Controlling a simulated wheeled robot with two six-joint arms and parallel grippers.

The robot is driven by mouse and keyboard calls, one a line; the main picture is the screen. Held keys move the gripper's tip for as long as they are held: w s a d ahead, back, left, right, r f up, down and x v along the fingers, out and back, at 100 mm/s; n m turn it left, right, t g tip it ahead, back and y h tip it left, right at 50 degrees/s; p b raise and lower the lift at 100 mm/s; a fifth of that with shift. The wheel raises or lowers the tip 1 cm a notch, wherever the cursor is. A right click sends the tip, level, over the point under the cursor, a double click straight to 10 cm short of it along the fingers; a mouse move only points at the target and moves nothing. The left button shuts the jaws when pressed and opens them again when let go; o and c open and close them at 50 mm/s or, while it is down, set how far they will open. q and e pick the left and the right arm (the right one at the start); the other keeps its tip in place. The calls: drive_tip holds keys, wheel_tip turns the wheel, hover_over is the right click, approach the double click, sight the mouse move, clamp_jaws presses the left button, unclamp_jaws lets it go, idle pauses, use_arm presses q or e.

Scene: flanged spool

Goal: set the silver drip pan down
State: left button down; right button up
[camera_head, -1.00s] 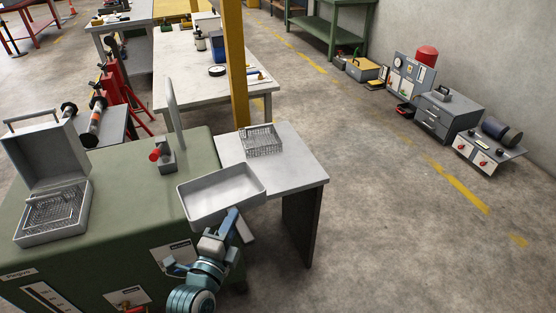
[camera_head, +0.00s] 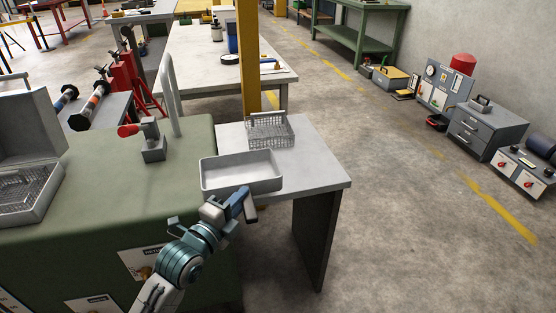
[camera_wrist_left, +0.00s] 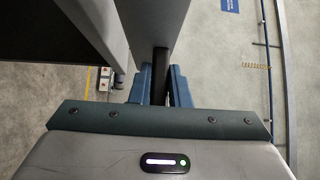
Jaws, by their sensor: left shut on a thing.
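The silver drip pan (camera_head: 240,184) is a shallow, empty rectangular tray in the head view. It looks about level, over the near left corner of the grey side table (camera_head: 315,168) and beside the green cabinet's edge. I cannot tell whether its underside touches the table. My left gripper (camera_head: 243,204) is shut on the pan at its near side. In the left wrist view, the blue fingers (camera_wrist_left: 161,86) close beneath a large grey surface, which seems to be the pan. My right gripper is not in view.
A wire basket (camera_head: 270,130) stands on the table just behind the pan. The table's right part is bare. The green cabinet (camera_head: 120,190) is at left, with a red-knobbed fitting (camera_head: 151,140) on top. A yellow post (camera_head: 249,60) rises behind the table.

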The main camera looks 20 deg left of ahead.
use_arm(q)
drive_tip(key=shift+w+a+f+b, duration=0.15)
drive_tip(key=shift+w+f+b, duration=0.25)
drive_tip(key=shift+w, duration=0.45)
hover_over(287, 192)
drive_tip(key=shift+a+f, duration=0.15)
drive_tip(key=shift+f, duration=0.5)
drive_tip(key=shift+w, duration=0.1)
wheel_tip(287, 192, down, 4)
drive_tip(key=shift+r, duration=0.2)
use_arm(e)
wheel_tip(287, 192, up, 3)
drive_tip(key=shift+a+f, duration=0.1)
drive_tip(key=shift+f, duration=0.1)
